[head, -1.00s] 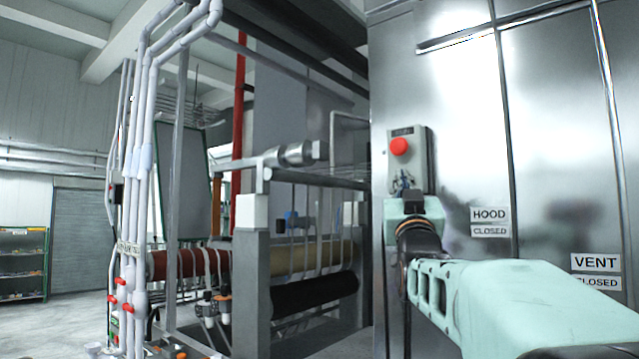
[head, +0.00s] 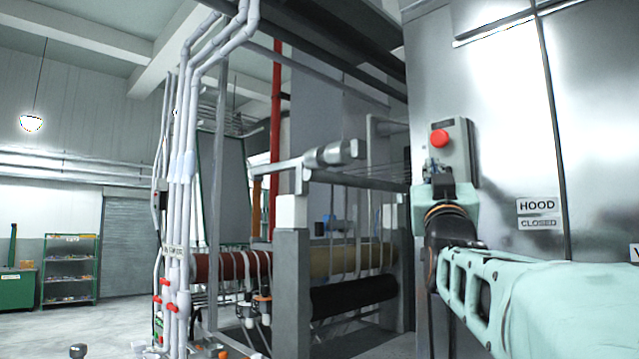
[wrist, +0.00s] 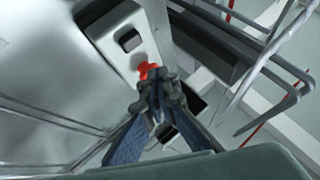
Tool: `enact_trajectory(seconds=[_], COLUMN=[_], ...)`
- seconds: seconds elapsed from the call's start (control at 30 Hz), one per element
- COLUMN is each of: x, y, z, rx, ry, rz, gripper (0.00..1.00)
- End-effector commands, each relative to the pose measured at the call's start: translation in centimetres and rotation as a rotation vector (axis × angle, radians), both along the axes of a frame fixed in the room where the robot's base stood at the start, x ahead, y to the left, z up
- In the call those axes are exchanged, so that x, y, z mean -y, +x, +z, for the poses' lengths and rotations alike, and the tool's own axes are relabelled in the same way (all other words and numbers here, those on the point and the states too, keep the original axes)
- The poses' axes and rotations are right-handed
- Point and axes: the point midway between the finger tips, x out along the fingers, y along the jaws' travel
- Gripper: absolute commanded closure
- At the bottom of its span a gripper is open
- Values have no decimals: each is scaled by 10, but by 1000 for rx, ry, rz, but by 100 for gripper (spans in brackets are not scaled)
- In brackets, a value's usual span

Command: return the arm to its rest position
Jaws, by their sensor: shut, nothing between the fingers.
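My arm, pale green with a dark wrist joint, reaches in from the lower right of the head view. My gripper (wrist: 160,100) shows in the wrist view with its dark fingers together and nothing between them. In the head view its tip (head: 432,168) shows small above the wrist joint, in front of the lower part of a grey control box. That box (head: 461,150) has a red push button (head: 439,138) and is fixed to the steel cabinet. In the wrist view the red button (wrist: 148,70) appears just beyond the fingertips; I cannot tell if they touch.
The steel cabinet (head: 500,95) with HOOD and CLOSED labels (head: 537,213) stands close on the right. White pipes (head: 181,200) with red valves and a machine frame with rollers (head: 355,260) stand left of it. Open floor lies at the far left near a shelf (head: 69,270).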

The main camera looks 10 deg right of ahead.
Motion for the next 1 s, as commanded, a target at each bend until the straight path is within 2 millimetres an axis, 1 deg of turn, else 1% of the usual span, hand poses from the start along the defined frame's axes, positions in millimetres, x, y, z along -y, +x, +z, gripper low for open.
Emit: enact_trajectory(seconds=[0.1, 0.2, 0.57, 0.67, 0.73, 1.0], x=[-10, -13, -14, -9, -2, 31], y=[-7, -11, -11, -7, -1, 25], z=[-1, -1, 0, 1, 1, 2], rx=[2, 1, -1, -2, -3, -5], ry=[-1, -1, 1, 1, 3, 3], rz=[1, 1, 1, -1, -2, -1], gripper=[100, 100, 100, 100, 100, 100])
